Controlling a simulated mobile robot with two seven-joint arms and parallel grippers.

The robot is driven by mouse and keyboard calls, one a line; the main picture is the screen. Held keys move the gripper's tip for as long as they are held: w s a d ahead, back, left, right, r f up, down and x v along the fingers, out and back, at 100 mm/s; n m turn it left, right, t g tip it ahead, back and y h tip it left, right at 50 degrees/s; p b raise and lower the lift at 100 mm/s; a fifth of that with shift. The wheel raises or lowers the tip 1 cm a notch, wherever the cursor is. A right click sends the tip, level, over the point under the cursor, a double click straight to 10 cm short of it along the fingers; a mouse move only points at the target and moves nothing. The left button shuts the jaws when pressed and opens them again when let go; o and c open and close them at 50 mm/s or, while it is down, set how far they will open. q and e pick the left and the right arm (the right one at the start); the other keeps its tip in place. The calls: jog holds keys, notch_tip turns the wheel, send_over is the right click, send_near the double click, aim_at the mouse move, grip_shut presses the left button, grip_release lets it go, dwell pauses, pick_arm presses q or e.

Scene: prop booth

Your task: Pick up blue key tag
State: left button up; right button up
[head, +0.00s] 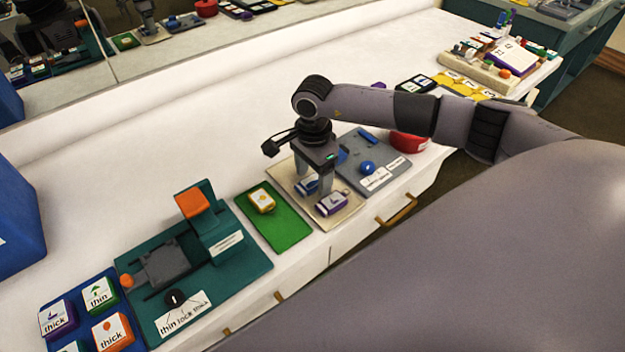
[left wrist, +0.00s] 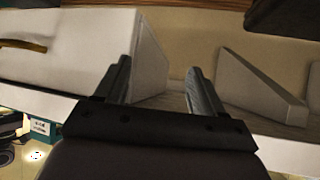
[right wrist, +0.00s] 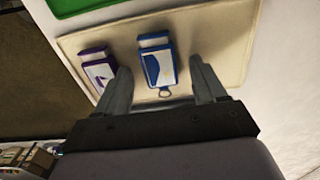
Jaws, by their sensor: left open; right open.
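The blue key tag (right wrist: 157,62) lies on a beige mat (right wrist: 210,48) in the right wrist view, with its ring toward my gripper. In the head view the blue tag (head: 306,186) is partly hidden behind my fingers. A purple key tag (head: 332,203) lies beside it on the same mat, and it also shows in the right wrist view (right wrist: 98,70). My right gripper (head: 313,190) is open above the mat; in its wrist view the blue tag lies between and beyond the fingertips. My left gripper (left wrist: 158,75) is open and empty, away from the tags.
A green mat (head: 283,232) with a yellow tag (head: 262,201) lies left of the beige mat. A grey board with a blue knob (head: 367,167) is right of it. A teal press (head: 215,225) stands further left.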

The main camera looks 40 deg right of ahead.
jog(key=shift+f, duration=0.2)
jog(key=c, duration=1.1)
jog(key=shift+r, duration=0.1)
jog(key=shift+c, duration=0.2)
